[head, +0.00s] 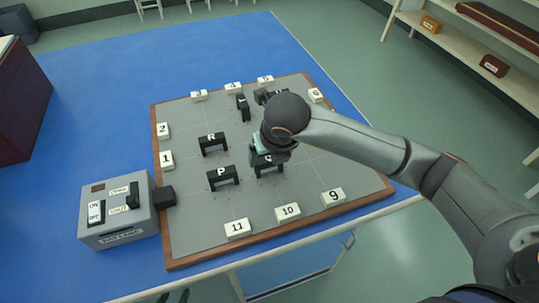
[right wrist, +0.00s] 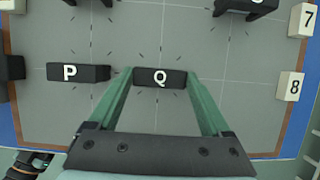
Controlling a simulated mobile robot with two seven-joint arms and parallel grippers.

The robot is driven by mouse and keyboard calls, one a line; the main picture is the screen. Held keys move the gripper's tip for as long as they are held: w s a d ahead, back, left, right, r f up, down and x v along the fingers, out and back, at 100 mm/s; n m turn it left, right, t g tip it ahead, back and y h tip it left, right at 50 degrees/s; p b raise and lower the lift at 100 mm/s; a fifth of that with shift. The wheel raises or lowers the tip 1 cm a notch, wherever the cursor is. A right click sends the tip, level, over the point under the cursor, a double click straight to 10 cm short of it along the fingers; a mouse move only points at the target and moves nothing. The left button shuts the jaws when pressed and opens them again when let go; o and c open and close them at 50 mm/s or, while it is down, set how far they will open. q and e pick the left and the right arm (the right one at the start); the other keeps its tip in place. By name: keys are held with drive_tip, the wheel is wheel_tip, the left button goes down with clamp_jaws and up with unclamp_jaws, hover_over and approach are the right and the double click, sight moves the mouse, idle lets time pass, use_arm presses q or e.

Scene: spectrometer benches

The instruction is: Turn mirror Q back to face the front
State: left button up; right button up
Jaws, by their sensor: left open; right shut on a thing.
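Mirror Q (right wrist: 159,79) is a black block with a white letter on top. It stands on the grey board, and in the head view it shows partly below my gripper (head: 268,170). In the right wrist view its long side runs nearly parallel to that of mirror P (right wrist: 78,72), with only a slight difference. My right gripper (right wrist: 159,73) is shut on mirror Q, one green finger at each end; its hand hides part of Q in the head view.
Mirror P also shows in the head view (head: 222,176), left of Q, with mirror R (head: 212,144) behind it. Other black mirrors stand near the back. Numbered white blocks, such as 10 (head: 288,212), line the board's rim. A grey switch box (head: 118,208) stands at left.

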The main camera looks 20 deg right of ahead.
drive_tip(key=o, duration=1)
drive_tip(key=shift+c, duration=0.2)
use_arm(q)
drive_tip(key=shift+a+f, duration=0.15)
use_arm(e)
drive_tip(key=shift+o, duration=1)
use_arm(q)
drive_tip(key=shift+s+a+p, duration=0.2)
drive_tip(key=shift+a+p, duration=0.05)
drive_tip(key=shift+p, duration=0.05)
use_arm(e)
drive_tip(key=v, duration=1.2)
drive_tip(key=shift+s+r, duration=0.15)
drive_tip(key=shift+r, duration=0.1)
